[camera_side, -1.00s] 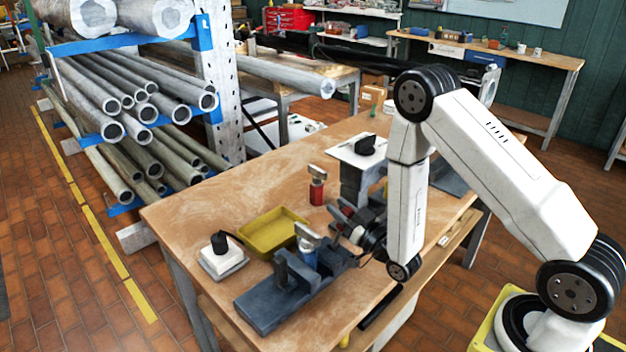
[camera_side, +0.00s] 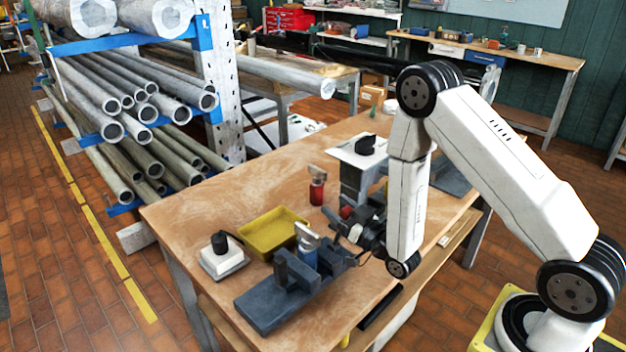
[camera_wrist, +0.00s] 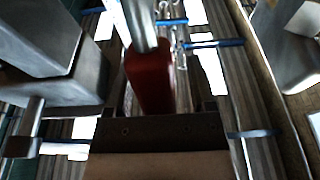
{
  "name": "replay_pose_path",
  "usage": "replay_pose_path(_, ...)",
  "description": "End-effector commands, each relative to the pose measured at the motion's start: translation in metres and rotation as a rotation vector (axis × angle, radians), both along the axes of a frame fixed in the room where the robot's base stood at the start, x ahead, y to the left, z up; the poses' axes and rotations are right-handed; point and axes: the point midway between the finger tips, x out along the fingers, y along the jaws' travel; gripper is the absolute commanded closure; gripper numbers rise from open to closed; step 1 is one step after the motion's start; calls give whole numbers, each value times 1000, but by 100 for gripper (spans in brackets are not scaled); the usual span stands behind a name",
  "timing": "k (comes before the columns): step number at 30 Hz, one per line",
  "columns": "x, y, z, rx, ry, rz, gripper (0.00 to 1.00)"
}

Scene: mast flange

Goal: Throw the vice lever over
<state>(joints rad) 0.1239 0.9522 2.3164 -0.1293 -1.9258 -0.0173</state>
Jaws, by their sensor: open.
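The dark blue-grey vice (camera_side: 268,308) sits at the near edge of the wooden bench, its upright jaw blocks toward the middle. My gripper (camera_side: 343,229) is at the vice's right end, low over the bench and partly hidden by my arm. In the wrist view, a red grip on a bare metal rod, seemingly the vice lever (camera_wrist: 150,75), stands in front of my open gripper (camera_wrist: 158,112). Its lower end overlaps the dark gripper edge; contact cannot be told. Grey metal blocks (camera_wrist: 45,45) fill the wrist view's left side.
A red upright piece (camera_side: 317,192), a black-knobbed white box (camera_side: 222,258) and a grey stand (camera_side: 354,182) are nearby. The bench's left back is clear.

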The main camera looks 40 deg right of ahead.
Motion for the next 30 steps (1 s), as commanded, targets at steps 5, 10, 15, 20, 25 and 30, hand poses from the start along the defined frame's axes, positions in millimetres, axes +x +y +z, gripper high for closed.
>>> replay_pose_path(5,7,0,1,0,49,1,29)
replay_pose_path(10,14,0,1,0,110,0,29)
replay_pose_path(15,22,0,1,0,168,0,29)
replay_pose_path(20,27,0,0,1,217,0,29)
replay_pose_path(25,12,0,-1,1,233,-1,29)
replay_pose_path(30,-11,0,-1,0,233,-1,29)
